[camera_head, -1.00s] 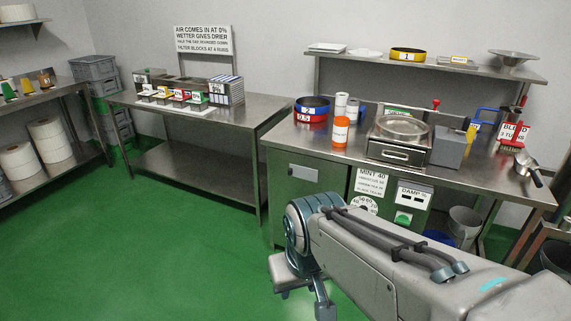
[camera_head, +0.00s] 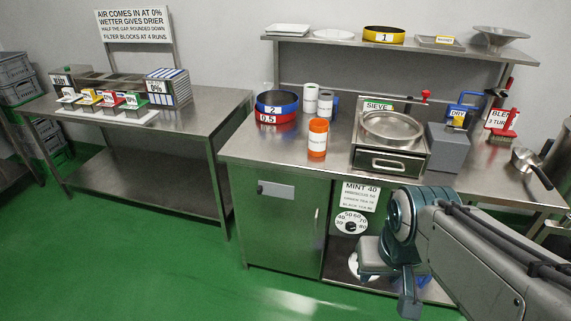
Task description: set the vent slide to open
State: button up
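A grey plate (camera_head: 276,190) with a small dark knob (camera_head: 260,189) at its left end is on the front of the green cabinet door (camera_head: 275,235); it looks like the vent slide. No open or closed marking on it is readable at this size. My gripper (camera_head: 388,285) hangs in front of the lower right of the bench, to the right of the green cabinet and lower than the plate. It is apart from the plate. My arm partly hides its fingers, and I cannot tell whether they are open or shut.
A dial (camera_head: 351,224) sits under the MINT 40 sign (camera_head: 359,196), right of the cabinet. The steel bench (camera_head: 240,148) above holds an orange bottle (camera_head: 317,138), stacked rings and a sieve (camera_head: 391,128). Green floor (camera_head: 150,265) in front of the cabinet is clear.

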aim_at(272, 189)
jog(key=u, duration=0.15)
jog(key=i, duration=0.75)
jog(key=u, duration=0.85)
jog(key=i, duration=0.4)
jog(key=u, duration=0.35)
